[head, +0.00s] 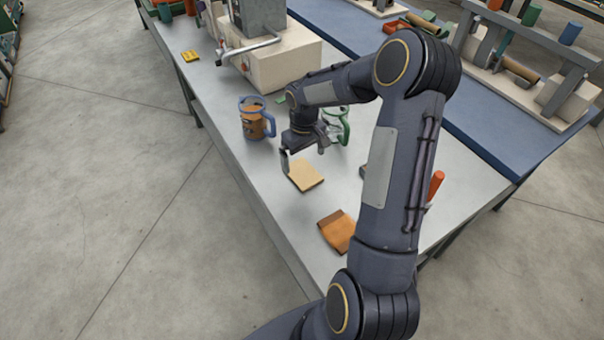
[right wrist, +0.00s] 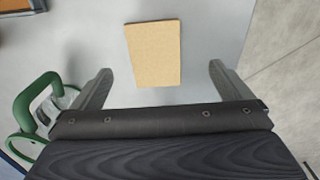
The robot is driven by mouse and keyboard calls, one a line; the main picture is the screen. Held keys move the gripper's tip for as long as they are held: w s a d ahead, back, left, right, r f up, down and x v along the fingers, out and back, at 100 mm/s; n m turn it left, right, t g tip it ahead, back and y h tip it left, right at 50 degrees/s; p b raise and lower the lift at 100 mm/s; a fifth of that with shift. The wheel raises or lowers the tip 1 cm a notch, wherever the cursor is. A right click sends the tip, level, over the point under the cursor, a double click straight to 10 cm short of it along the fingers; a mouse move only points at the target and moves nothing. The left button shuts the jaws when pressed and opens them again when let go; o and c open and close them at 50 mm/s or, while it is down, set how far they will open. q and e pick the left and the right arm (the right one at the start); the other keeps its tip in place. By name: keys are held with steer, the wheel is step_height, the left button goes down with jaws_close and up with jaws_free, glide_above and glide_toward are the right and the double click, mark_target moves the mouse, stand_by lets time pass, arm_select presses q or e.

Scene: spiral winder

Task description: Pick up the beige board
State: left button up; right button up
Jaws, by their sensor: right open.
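The beige board (head: 306,175) lies flat on the grey table (head: 225,95), near its left edge in the head view. In the right wrist view the beige board (right wrist: 153,54) lies ahead of the fingers, roughly centred between them. My right gripper (head: 304,156) is open and empty, just above and beside the far edge of the board. Its two fingers also show in the right wrist view (right wrist: 160,85), spread wider than the board, and a gap separates them from it. My left gripper is not in view.
A blue-handled mug (head: 254,120) stands left of my gripper, and a green-handled one (right wrist: 36,115) is close by it. An orange-brown board (head: 337,231) lies nearer on the table. A beige machine block (head: 280,58) stands behind. A red-handled tool (head: 436,186) is beyond my arm.

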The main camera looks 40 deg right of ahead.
mark_target(306, 176)
steer(key=f, duration=0.2)
steer(key=f+p, duration=0.1)
steer(key=f, duration=0.1)
steer(key=d+f+p, duration=0.1)
steer(key=f, duration=0.2)
steer(key=shift+f, duration=0.45)
steer(key=shift+c, duration=0.2)
steer(key=c, duration=1)
